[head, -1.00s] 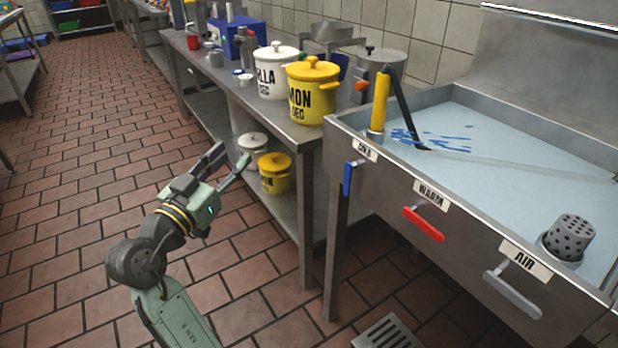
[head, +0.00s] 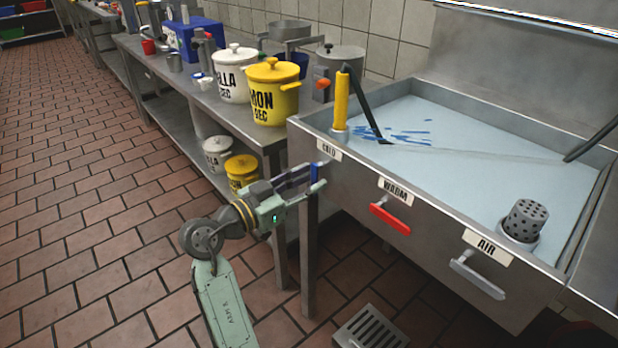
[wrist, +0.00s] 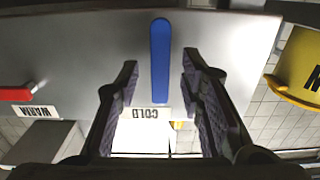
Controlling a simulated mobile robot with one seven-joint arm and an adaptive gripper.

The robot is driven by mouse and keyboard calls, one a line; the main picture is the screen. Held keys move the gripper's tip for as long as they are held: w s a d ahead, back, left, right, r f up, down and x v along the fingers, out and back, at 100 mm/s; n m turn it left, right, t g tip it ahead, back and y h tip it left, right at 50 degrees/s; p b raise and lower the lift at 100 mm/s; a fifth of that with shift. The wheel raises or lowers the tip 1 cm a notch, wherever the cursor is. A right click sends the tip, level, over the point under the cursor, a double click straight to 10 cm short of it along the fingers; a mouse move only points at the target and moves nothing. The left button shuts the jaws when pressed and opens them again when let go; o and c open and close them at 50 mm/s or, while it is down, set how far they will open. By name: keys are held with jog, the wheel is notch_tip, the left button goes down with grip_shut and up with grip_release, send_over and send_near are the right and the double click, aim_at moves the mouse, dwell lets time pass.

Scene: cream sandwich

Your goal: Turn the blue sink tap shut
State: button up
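The blue tap handle (wrist: 160,58) is a long straight bar on the steel sink front, by the COLD label (head: 328,149). In the wrist view it lies upright in the picture, between and beyond the two fingertips. My gripper (head: 305,176) is open in front of it, with its fingers pointing at the sink front. The wrist view shows its dark fingers (wrist: 160,78) apart, one on each side of the bar, with gaps on both sides. I see no contact. In the head view the fingers mostly hide the handle.
A red handle (head: 390,218) under WARM and a grey handle (head: 477,273) under AIR stick out to the right. The sink (head: 470,160) holds pale water, with a black spout (head: 362,112) over it. Yellow (head: 272,92) and white pots stand on the left counter. A floor drain (head: 368,328) lies below.

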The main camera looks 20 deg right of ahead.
jog(key=shift+w+d, duration=0.15)
jog(key=shift+d, duration=0.2)
jog(key=shift+c, duration=0.4)
grip_shut()
dwell(0.4)
